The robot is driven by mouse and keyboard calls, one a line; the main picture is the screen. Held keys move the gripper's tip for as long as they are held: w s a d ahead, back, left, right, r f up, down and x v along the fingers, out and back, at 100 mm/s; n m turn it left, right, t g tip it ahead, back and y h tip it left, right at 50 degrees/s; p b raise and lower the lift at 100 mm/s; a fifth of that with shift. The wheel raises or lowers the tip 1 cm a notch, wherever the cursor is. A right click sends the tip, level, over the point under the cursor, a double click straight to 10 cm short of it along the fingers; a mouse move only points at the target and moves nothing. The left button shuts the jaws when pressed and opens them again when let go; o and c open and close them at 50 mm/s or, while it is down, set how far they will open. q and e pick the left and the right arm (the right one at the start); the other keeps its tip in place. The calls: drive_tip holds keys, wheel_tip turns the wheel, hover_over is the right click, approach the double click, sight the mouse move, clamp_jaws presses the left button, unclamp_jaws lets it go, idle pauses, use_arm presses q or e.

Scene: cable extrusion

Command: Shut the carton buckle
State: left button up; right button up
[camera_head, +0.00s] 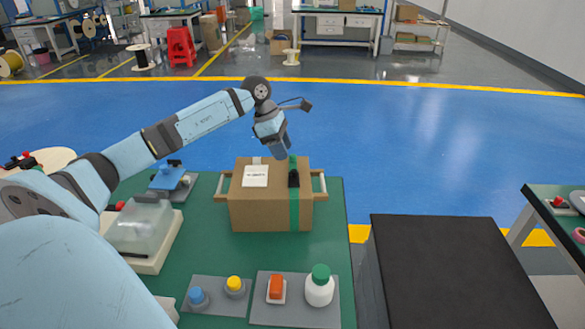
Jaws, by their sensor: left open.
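A brown carton (257,212) stands on the green table, with a green strap (294,209) around its right part. A dark buckle (293,179) sits on the strap on the carton's top. A white label (256,176) lies on the top to the left of it. My left arm comes in from the left and reaches over the back of the carton. My left gripper (289,166) is open, pointing down just behind the buckle; its fingertips are small and partly hidden. I cannot tell whether it touches the buckle. My right gripper is not in view.
A green table (199,262) holds a clear-covered box (140,229), a blue device (171,179), blue and yellow buttons, an orange block (276,288) and a white bottle with a green cap (319,287). A black-topped surface (452,268) stands to the right.

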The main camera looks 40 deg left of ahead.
sight(293, 170)
use_arm(q)
drive_tip(key=x, duration=0.6)
drive_tip(key=shift+w+d+f, duration=0.1)
drive_tip(key=shift+d+f, duration=0.1)
drive_tip(key=shift+f, duration=0.15)
